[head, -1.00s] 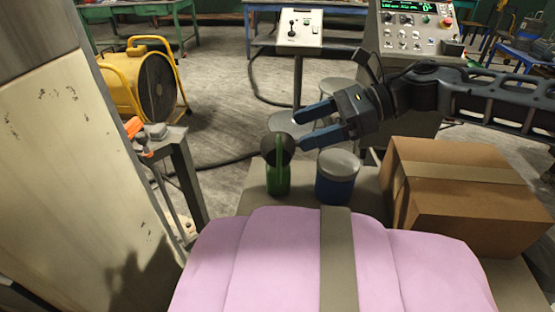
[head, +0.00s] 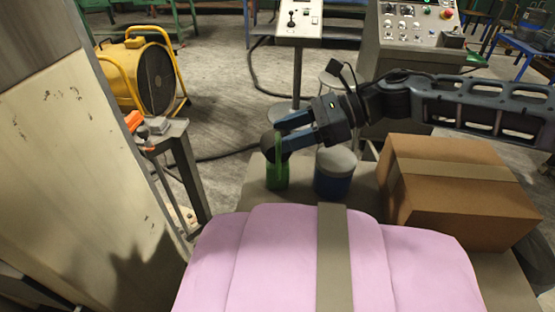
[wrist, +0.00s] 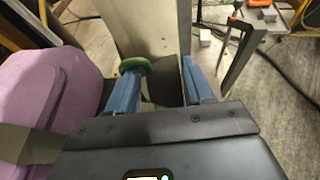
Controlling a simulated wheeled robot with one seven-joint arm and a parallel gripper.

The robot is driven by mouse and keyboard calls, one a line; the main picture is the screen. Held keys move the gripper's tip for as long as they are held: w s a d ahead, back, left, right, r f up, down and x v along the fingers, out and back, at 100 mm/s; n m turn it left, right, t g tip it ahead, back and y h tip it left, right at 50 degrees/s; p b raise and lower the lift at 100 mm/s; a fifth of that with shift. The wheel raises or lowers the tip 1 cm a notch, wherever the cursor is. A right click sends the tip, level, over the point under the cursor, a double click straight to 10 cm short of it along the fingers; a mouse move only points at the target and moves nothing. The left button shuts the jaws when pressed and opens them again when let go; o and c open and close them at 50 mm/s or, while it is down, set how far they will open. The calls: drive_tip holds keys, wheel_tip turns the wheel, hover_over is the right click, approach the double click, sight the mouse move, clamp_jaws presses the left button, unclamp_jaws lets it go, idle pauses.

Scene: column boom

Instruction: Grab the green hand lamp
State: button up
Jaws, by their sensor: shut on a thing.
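The green hand lamp (head: 277,174) stands upright on the grey surface behind the pink padded bundle, with a dark round head at its top. My gripper (head: 281,136) reaches in from the right, with its blue fingers around the lamp's upper part. It is shut on the lamp. In the wrist view the lamp's green part (wrist: 136,65) shows by the left finger, and its dark head lies between the fingers of my gripper (wrist: 165,75). The lamp's lower body is mostly hidden there.
A blue canister with a grey lid (head: 334,174) stands just right of the lamp. A taped cardboard box (head: 455,195) is further right. The pink bundle (head: 390,260) lies in front. A pale column (head: 85,180) fills the left side, beside a small stand (head: 172,138).

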clamp_jaws()
drive_tip(key=shift+r, duration=0.2)
